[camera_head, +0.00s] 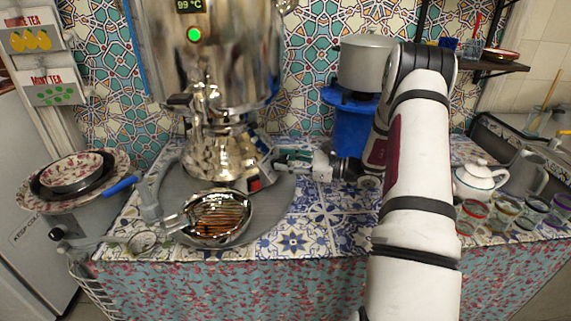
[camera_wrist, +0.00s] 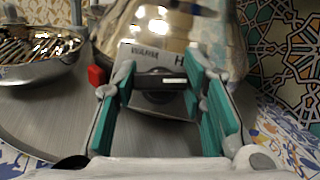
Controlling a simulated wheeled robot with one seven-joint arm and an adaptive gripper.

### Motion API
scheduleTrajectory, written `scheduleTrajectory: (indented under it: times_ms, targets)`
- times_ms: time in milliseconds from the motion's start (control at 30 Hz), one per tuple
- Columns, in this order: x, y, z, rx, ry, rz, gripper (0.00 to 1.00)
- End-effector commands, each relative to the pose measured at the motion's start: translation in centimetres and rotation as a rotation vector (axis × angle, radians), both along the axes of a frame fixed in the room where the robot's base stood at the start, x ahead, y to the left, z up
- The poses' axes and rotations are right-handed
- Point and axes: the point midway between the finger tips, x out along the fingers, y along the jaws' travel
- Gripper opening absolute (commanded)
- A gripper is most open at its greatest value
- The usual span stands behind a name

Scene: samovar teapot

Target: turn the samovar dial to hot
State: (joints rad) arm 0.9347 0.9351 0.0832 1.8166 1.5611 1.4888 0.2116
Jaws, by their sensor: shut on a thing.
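The polished metal samovar (camera_head: 225,155) stands on a round grey tray (camera_head: 280,195) and shows a 99 °C display and a green light. Its dial (camera_wrist: 155,82) is on a plate near its foot, with "WARM" and a partly hidden word starting with "H" above it. The dial's white mark lies toward the right, on the "H" side. My gripper (camera_wrist: 160,80) has its teal-padded fingers on either side of the dial and is shut on it. In the head view my gripper (camera_head: 281,159) reaches the samovar's base from the right, and hides the dial.
A red switch (camera_wrist: 96,75) is left of the dial. A grilled metal bowl (camera_head: 219,216) stands in front of the samovar. A pot (camera_head: 366,62) on a blue stand, a white teapot (camera_head: 480,180) and several glasses are to the right. Tiled table lies bare before my gripper.

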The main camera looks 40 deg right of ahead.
Motion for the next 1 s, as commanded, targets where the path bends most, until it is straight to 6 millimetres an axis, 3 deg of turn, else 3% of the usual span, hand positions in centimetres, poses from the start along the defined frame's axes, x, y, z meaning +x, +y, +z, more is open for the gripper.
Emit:
scheduleTrajectory:
  times_ms: [600, 1000]
  targets:
    - [0.15, -0.14, -0.04, -0.387, -0.223, 0.345, 0.1]
    - [0.11, -0.08, 0.01, -0.53, -0.305, 0.477, 0.1]
